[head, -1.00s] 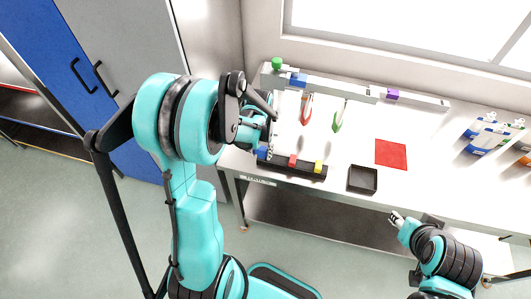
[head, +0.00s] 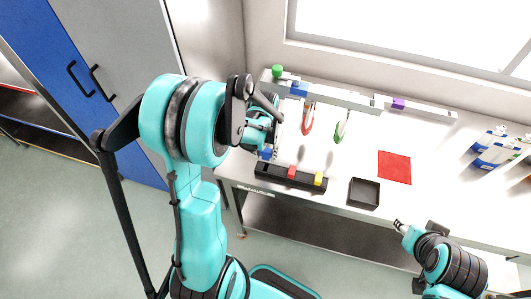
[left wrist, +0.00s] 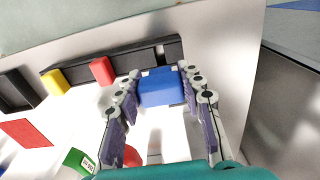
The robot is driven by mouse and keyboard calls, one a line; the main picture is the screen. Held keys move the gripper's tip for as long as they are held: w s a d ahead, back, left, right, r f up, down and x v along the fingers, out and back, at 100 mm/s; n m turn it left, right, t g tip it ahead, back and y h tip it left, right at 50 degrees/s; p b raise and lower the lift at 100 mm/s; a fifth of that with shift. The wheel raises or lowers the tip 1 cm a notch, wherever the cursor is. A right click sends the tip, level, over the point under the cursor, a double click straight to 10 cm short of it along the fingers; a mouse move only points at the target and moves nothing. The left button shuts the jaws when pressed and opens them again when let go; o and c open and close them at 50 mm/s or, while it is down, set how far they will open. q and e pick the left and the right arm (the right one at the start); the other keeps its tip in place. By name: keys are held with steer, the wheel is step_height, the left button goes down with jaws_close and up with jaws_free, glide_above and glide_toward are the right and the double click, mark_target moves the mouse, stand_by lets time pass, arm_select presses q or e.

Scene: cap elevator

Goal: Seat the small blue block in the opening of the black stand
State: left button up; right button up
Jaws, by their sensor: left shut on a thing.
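The small blue block (left wrist: 158,87) is gripped between the two fingers of my left gripper (left wrist: 160,95) in the left wrist view. In the head view the block (head: 265,153) shows just behind the left end of the black stand (head: 276,178), with my left gripper (head: 263,142) partly hidden by its own arm. The stand (left wrist: 125,60) also shows in the left wrist view, beyond the block; a red block and a yellow block sit in it, and its end nearest the blue block looks empty. My right gripper (head: 399,224) is by the table's front edge, too small to judge.
A black tray (head: 364,193) and a red mat (head: 395,167) lie right of the stand. A rear rail (head: 350,99) carries a green ball, a larger blue block and a purple block. Bottles (head: 490,150) stand far right.

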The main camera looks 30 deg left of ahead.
arm_select(q)
steer(key=shift+f+b, duration=1.9)
steer(key=shift+f, duration=0.5)
steer(key=shift+b, duration=0.35)
steer(key=shift+f+b, duration=0.6)
steer(key=shift+r, duration=0.4)
stand_by(1.9)
steer(key=shift+f+b, duration=0.45)
steer(key=shift+b, duration=0.05)
steer(key=shift+r, duration=0.4)
stand_by(1.4)
